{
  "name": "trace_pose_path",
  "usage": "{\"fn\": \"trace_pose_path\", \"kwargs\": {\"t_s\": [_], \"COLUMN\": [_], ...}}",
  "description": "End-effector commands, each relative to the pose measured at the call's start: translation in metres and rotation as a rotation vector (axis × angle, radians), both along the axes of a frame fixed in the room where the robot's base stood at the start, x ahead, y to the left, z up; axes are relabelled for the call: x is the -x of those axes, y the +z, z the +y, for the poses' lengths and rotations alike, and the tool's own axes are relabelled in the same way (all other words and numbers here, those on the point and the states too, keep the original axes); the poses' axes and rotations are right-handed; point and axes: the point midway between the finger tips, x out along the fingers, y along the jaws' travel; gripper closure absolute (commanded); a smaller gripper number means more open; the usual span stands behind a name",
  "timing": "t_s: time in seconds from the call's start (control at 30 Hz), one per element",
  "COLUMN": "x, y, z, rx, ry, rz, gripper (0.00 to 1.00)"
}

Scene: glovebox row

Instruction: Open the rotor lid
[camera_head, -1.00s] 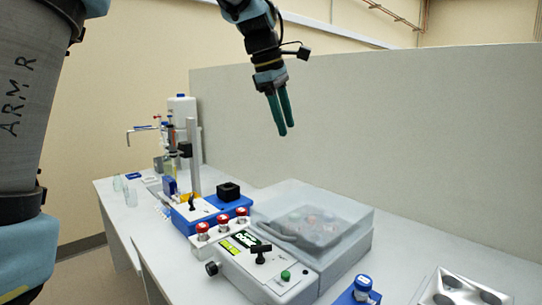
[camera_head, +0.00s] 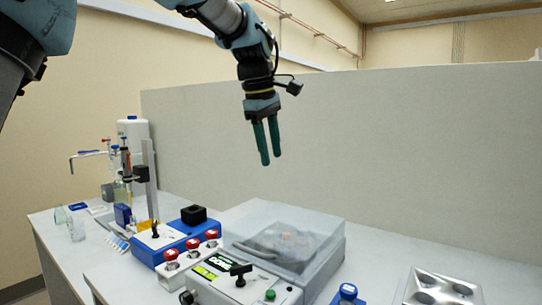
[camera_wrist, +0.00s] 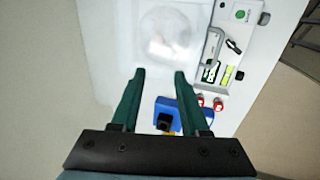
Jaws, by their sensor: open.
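A white centrifuge (camera_head: 245,285) stands on the bench with a translucent cover (camera_head: 262,218) shut over its chamber. The rotor (camera_head: 290,243) shows dimly through the cover, so I cannot make out its lid clearly. In the wrist view the rotor (camera_wrist: 168,32) is a pale, washed-out round shape ahead of my fingers. A black T-shaped handle (camera_head: 239,272) stands on the control panel. My gripper (camera_head: 270,160) hangs fingers down above and behind the cover, clear of it. Its two green fingers are apart and empty, as the wrist view (camera_wrist: 159,74) also shows.
Red-capped vials (camera_head: 192,245) and a blue device with a black block (camera_head: 193,214) stand left of the cover. A grey partition (camera_head: 400,175) stands behind the bench.

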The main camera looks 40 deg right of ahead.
Motion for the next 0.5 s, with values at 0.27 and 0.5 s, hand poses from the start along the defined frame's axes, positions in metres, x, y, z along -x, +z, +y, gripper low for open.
{"fn": "trace_pose_path", "kwargs": {"t_s": [0.27, 0.5], "x": [-0.002, -0.002], "y": [-0.017, -0.018], "z": [-0.005, -0.005], "rx": [0.001, 0.001], "ry": [0.001, 0.001], "rz": [0.0, 0.0], "gripper": [0.55, 0.57]}}
